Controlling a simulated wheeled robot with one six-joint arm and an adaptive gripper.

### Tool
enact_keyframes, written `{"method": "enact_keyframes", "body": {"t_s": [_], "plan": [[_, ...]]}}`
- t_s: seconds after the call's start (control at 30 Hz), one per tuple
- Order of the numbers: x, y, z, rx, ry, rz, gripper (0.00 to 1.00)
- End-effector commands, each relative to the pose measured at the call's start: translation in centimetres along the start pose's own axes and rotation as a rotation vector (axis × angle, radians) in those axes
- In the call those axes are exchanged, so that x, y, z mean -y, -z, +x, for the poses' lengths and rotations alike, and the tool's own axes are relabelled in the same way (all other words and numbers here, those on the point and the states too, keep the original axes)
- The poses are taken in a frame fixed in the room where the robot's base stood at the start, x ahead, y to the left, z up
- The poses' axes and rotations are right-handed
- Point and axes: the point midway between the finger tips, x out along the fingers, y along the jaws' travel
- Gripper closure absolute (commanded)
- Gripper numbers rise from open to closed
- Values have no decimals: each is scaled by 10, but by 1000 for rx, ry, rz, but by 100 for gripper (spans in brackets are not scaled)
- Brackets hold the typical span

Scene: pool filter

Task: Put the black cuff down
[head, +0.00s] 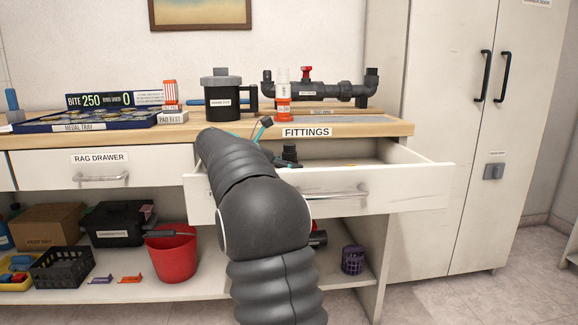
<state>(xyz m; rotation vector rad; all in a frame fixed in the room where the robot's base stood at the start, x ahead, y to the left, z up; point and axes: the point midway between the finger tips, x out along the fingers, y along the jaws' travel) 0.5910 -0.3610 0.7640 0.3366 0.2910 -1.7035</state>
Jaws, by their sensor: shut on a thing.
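My gripper (264,128) shows only in part behind my dark arm, as a teal-and-dark finger near the front edge of the counter, at the open fittings drawer. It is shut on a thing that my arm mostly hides. A black piece (290,154) shows just right of the arm, in or over the drawer. I cannot tell whether this is the black cuff, or whether it touches my gripper. The fittings drawer (405,188) is pulled out, and its right part looks mostly bare.
On the wooden counter stand a black lidded pot (222,95), a white-and-orange bottle (283,98), a black pipe assembly (325,90) and a medal tray (75,122). A red bucket (173,255) and a purple basket (352,260) are on the shelf below. A tall white cabinet (450,140) stands right.

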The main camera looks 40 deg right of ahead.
Motion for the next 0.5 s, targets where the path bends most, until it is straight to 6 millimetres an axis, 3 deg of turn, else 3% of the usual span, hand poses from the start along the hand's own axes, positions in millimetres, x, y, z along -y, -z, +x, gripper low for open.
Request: {"method": "enact_keyframes", "body": {"t_s": [0.07,0.1,0.2,0.5], "plan": [[0,0,0,0,0,0,91],[0,0,0,0,0,0,54],[0,0,0,0,0,0,31],[0,-1,0,0,0,0,31]]}}
